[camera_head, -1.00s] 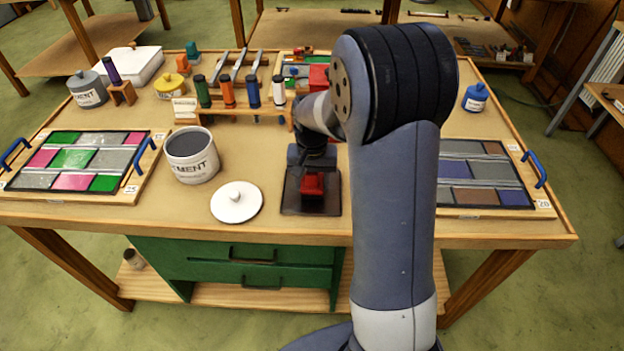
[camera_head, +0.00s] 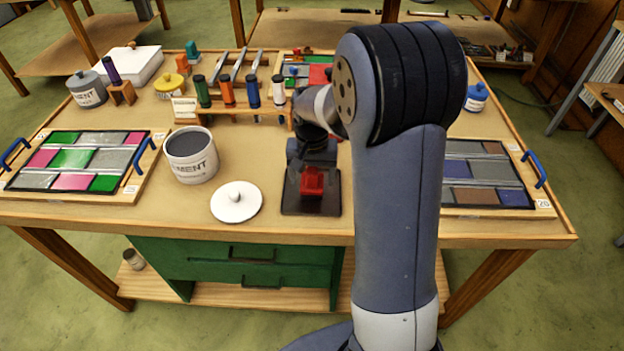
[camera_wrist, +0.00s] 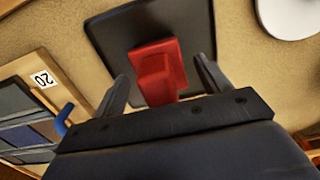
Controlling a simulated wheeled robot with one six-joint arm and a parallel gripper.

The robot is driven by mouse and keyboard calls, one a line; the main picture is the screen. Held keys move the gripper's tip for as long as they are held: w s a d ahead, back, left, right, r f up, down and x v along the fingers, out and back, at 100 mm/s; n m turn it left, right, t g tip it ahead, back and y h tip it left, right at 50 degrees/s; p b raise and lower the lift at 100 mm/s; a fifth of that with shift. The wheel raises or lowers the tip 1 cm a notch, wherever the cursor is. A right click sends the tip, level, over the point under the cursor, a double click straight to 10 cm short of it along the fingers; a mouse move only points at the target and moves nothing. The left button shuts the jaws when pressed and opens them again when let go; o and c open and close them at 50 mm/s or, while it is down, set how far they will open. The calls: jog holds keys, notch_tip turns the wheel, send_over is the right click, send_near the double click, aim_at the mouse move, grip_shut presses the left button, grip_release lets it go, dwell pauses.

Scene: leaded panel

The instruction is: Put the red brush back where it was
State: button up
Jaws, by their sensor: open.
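The red brush (camera_head: 313,181), a red block with a raised grip, rests on a dark flat plate (camera_head: 292,207) near the table's front edge. In the wrist view the red brush (camera_wrist: 157,64) stands on the dark plate (camera_wrist: 110,30), upright grip toward my camera. My gripper (camera_wrist: 161,70) is open, with one finger to each side of the brush and clear gaps between. The fingers do not touch it. In the head view my gripper (camera_head: 312,160) is just behind the brush, and my arm hides part of the table to its right.
A white lid (camera_head: 236,202) and a grey cement pot (camera_head: 191,155) stand left of the plate. Glass panels lie at the left (camera_head: 75,160) and right (camera_head: 480,175). A wooden rack (camera_head: 235,115) with several coloured-handled tools is behind. Bare tabletop lies around the plate.

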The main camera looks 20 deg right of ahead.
notch_tip(320, 180, up, 10)
jog(key=shift+r, duration=0.2)
